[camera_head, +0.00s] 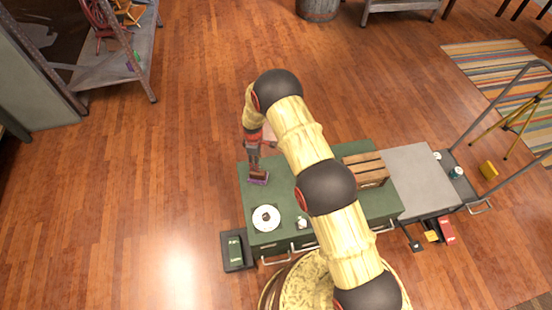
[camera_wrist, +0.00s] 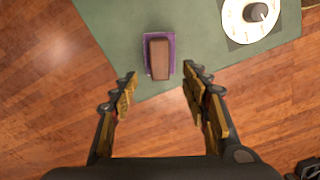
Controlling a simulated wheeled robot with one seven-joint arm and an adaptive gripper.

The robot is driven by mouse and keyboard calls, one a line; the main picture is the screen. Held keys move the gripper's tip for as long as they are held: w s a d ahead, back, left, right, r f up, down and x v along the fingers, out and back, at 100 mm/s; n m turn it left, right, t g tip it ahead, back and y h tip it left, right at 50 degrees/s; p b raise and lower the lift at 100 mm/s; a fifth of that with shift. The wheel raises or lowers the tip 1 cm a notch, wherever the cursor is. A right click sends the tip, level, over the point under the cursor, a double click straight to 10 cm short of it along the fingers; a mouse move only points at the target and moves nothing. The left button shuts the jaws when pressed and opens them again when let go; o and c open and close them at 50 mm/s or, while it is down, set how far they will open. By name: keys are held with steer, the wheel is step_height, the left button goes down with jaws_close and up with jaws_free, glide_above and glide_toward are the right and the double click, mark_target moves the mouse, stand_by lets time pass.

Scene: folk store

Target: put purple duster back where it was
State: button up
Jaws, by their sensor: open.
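The purple duster (camera_wrist: 159,58) has a brown block back and a purple base. In the wrist view it lies on the green tabletop near its edge, just beyond my fingertips and between their lines. In the head view the duster (camera_head: 258,178) is at the left side of the green table (camera_head: 283,190). My gripper (camera_wrist: 158,82) is open and empty, with a finger on each side of the duster's near end. In the head view my gripper (camera_head: 254,158) is right above the duster, pointing down. I cannot tell the exact height gap.
A white round dial (camera_head: 266,218) sits near the table's front left, also in the wrist view (camera_wrist: 236,22). A small metal item (camera_head: 302,223) is beside it. A wooden crate (camera_head: 366,170) stands at the right. A grey cart (camera_head: 420,178) adjoins. A shelf (camera_head: 115,62) stands far left.

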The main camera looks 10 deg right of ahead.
steer(key=s+d+r+m+t, duration=0.1)
steer(key=s+d+r+m, duration=0.1)
steer(key=r, duration=1.1)
steer(key=s+d+r+m+t, duration=0.1)
steer(key=s+d+r+m, duration=0.1)
steer(key=r, duration=1.1)
steer(key=s+d+r+m+t, duration=0.1)
steer(key=s+d+r+m, duration=0.15)
steer(key=r, duration=1.05)
steer(key=s+d+r+m+t, duration=0.1)
steer(key=s+d+r+m, duration=0.25)
steer(key=s+r, duration=1.05)
steer(key=s+d+r+m, duration=0.1)
steer(key=s, duration=0.7)
steer(key=s+d+r+m+t, duration=0.1)
steer(key=s+d+r+m, duration=0.1)
steer(key=s, duration=0.6)
steer(key=shift+s+d+m+t, duration=0.15)
steer(key=shift+s+m+t, duration=0.1)
steer(key=shift+m+t, duration=0.05)
steer(key=shift+c, duration=0.3)
